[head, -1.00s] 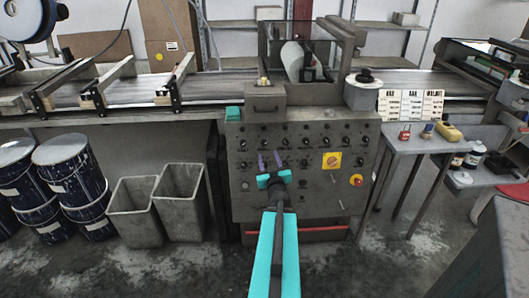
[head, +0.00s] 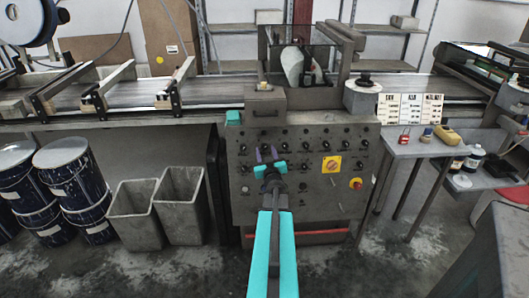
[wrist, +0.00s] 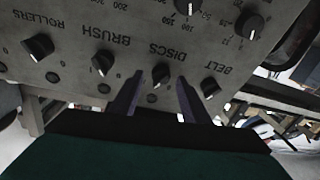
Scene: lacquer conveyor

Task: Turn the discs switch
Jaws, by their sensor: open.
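The discs switch (wrist: 163,76) is a black rotary knob with a white pointer mark. In the wrist view the upside-down word DISCS is printed just above it, between BRUSH and BELT. My gripper (wrist: 160,80) is open, with one purple finger on each side of the knob in that view. I cannot tell whether the fingers reach around the knob or stop short of the panel. In the head view my gripper (head: 267,154) is in front of the grey control panel (head: 235,207), left of its centre, and its body hides some of the lower knobs.
Neighbouring knobs are close: the brush knob (wrist: 103,62) on the left and the belt knob (wrist: 210,88) on the right. A yellow-backed rotary switch (head: 331,165) and a red button (head: 355,183) are further right on the panel. Grey bins (head: 135,216) stand at the left.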

